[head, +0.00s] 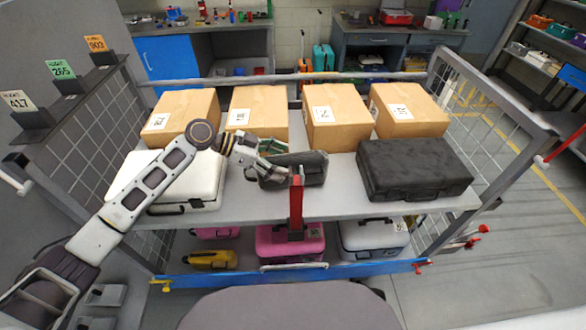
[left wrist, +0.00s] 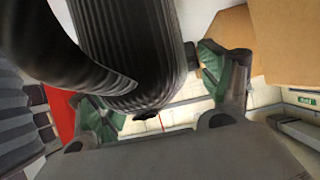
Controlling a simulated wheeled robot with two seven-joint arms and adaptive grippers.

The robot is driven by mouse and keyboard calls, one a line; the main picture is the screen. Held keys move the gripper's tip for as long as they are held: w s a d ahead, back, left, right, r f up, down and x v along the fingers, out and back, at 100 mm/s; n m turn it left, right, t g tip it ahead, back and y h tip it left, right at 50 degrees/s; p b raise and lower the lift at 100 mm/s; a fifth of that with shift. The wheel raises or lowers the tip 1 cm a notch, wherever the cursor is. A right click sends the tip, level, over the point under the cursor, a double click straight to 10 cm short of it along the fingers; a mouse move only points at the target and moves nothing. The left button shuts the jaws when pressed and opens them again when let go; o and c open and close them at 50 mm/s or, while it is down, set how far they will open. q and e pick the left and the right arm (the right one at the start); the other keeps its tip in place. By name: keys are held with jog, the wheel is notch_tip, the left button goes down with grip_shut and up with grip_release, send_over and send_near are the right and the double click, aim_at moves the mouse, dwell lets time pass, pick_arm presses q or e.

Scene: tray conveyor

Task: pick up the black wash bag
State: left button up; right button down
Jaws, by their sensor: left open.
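The black wash bag (head: 308,172) lies on the upper shelf of the cart, near its middle, with a dark strap or handle at its left. My left gripper (head: 274,157) reaches it from the left, with its green-padded fingers open at the bag's left end. In the left wrist view the dark ribbed bag (left wrist: 130,50) fills the upper middle, between and beyond the open fingers. A dark curved band, perhaps the handle, crosses the upper left. I cannot tell whether the fingers touch the bag. My right gripper is not in view.
A white case (head: 190,188) lies left of the bag and a black case (head: 415,168) right. Several cardboard boxes (head: 335,110) stand behind. A red upright (head: 297,205) rises in front of the bag. Mesh side panels (head: 482,118) close the cart's ends.

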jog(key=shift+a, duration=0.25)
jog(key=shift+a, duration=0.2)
pick_arm(q)
jog(key=c, duration=1.2)
jog(key=shift+c, duration=1)
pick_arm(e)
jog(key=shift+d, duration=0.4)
pick_arm(q)
jog(key=shift+r, duration=0.2)
notch_tip(320, 180, up, 9)
jog(key=shift+f+b, duration=0.15)
jog(key=shift+b, duration=0.55)
jog(key=shift+r, duration=0.5)
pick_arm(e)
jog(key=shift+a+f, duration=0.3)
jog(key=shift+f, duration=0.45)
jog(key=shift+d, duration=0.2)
